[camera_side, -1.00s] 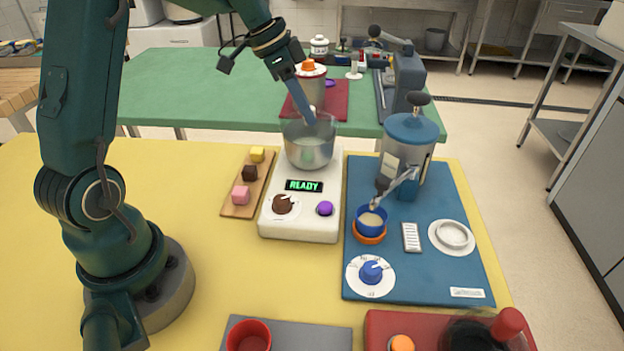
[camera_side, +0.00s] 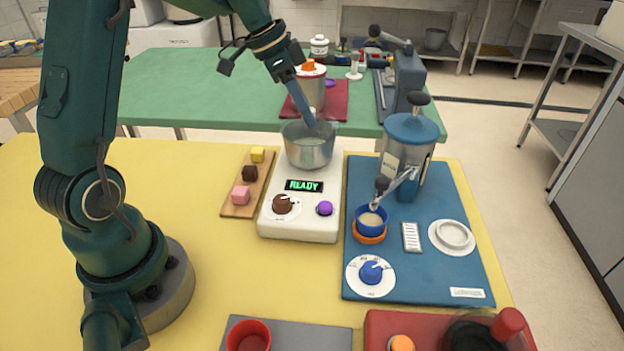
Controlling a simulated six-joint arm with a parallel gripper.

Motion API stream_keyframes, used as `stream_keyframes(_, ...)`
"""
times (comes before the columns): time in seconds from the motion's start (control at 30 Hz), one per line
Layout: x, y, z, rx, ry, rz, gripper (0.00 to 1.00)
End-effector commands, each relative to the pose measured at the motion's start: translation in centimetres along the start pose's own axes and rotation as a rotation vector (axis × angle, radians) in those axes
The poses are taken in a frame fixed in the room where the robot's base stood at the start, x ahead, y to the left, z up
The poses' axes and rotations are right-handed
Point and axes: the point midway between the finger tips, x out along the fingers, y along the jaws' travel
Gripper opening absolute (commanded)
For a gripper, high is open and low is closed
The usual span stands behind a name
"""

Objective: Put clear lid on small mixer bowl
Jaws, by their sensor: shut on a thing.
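The small metal mixer bowl (camera_side: 309,154) stands upright on the white mixer base (camera_side: 300,222), whose display reads READY. My gripper (camera_side: 308,122) points down at the bowl's mouth, its tip close to the rim. It is shut on the clear lid (camera_side: 293,131), which is see-through and hard to make out over the bowl's opening. I cannot tell whether the lid touches the rim all round.
A wooden board (camera_side: 247,190) with yellow, brown and pink cubes lies left of the base. Right of it, a blue mat (camera_side: 425,271) holds a blue-lidded machine (camera_side: 408,150) and a blue cup (camera_side: 371,219).

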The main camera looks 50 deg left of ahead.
Motion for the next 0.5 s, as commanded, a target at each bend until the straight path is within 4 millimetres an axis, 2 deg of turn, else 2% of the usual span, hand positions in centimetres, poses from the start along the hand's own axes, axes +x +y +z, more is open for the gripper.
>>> stream_keyframes(0.33, 0.01, -0.03, -0.01, 0.0, 0.001, -0.001, 0.0)
stream_keyframes(0.37, 0.02, -0.03, -0.01, 0.0, 0.001, -0.001, 0.4)
stream_keyframes(0.4, 0.02, -0.03, -0.01, 0.0, 0.001, -0.001, 0.55)
stream_keyframes(0.43, 0.02, -0.03, -0.01, 0.0, 0.001, -0.001, 0.63)
stream_keyframes(0.5, 0.02, -0.03, -0.01, 0.0, 0.0, -0.001, 0.63)
